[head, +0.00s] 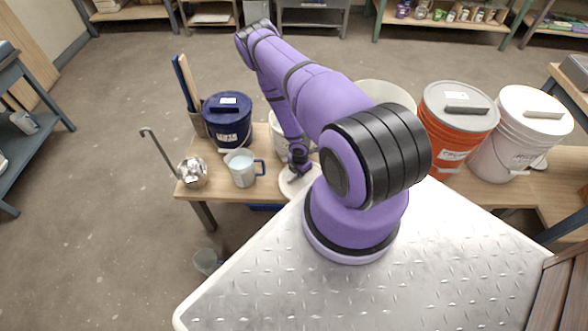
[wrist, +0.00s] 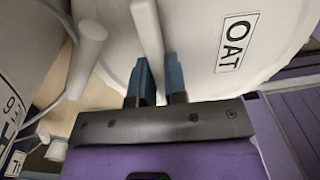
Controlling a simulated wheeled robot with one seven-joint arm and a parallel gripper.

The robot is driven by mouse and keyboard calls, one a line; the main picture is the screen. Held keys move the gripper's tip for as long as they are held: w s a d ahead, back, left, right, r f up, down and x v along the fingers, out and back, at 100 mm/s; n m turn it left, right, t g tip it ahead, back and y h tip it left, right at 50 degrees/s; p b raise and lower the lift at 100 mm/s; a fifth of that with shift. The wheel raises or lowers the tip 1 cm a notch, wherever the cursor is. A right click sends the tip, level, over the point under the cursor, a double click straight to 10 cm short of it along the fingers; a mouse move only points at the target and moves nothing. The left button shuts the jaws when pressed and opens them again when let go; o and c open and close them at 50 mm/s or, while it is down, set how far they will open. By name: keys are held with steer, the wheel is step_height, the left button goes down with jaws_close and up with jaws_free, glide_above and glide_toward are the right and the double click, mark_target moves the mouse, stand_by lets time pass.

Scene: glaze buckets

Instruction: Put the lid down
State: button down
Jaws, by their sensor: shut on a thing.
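The white lid (head: 292,187) appears near the front edge of the wooden bench, low beside my base; my arm hides part of it. In the wrist view the lid (wrist: 198,62) fills the top, with an "OAT" label and a raised bar handle (wrist: 147,35). My gripper (wrist: 160,82) is shut on that handle, with one blue finger on each side. In the head view my gripper (head: 298,160) is above the lid. Whether the lid touches the bench cannot be told. A pale bucket (head: 277,123) stands just behind, mostly hidden by my arm.
To the right stand a large pale bucket (head: 388,92), an orange bucket (head: 455,125) and a white bucket (head: 518,135). A cup (head: 207,261) is on the floor.

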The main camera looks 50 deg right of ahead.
steer(key=shift+f, duration=0.15)
steer(key=shift+f, duration=0.15)
steer(key=c, duration=1.1)
jaws_free()
steer(key=shift+c, duration=0.2)
